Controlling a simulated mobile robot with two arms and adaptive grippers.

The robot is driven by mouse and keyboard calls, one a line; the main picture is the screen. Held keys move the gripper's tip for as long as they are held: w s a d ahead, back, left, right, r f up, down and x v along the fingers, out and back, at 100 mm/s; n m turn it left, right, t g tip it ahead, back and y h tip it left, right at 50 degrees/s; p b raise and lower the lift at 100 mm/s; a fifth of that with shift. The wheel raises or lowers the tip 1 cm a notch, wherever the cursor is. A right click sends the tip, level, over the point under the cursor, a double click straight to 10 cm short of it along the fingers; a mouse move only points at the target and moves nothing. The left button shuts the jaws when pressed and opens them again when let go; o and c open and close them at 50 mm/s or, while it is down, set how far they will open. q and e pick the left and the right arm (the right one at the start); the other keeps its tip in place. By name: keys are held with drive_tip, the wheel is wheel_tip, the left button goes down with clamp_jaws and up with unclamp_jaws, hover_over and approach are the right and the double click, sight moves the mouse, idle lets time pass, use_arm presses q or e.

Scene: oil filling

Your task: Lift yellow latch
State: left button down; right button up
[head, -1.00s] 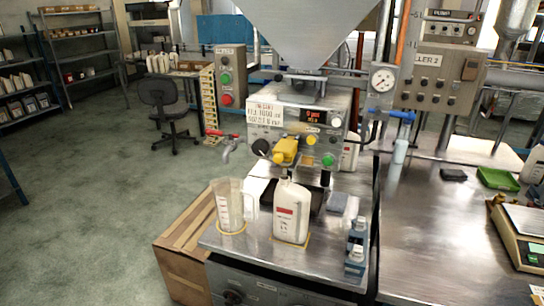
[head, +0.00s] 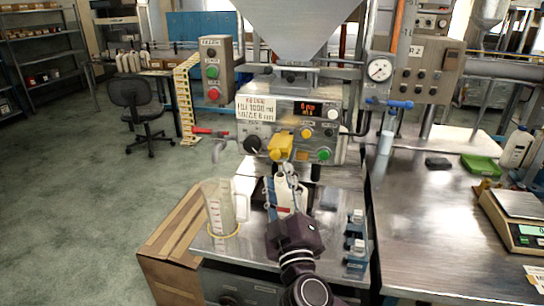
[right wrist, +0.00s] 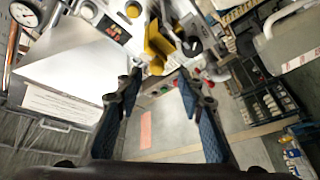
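The yellow latch (head: 281,147) is on the front of the filler's control panel, between a black knob and small yellow and green buttons. In the right wrist view the yellow latch (right wrist: 158,42) lies just beyond the fingertips, roughly between their lines. My left gripper is not in view.
A measuring jug (head: 221,208) stands left of the bottle. A red-handled valve (head: 207,132) and a blue-handled valve (head: 397,103) flank the panel. A scale (head: 516,215) sits on the right bench.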

sight(276, 157)
drive_tip(key=shift+w+r+p, duration=0.3)
drive_tip(key=shift+w+r, duration=0.2)
drive_tip(key=shift+r, duration=0.15)
drive_tip(key=shift+p+x, duration=0.9)
drive_tip(key=shift+x, duration=2.25)
drive_tip(key=shift+f, duration=0.2)
clamp_jaws()
drive_tip(key=shift+r, duration=0.1)
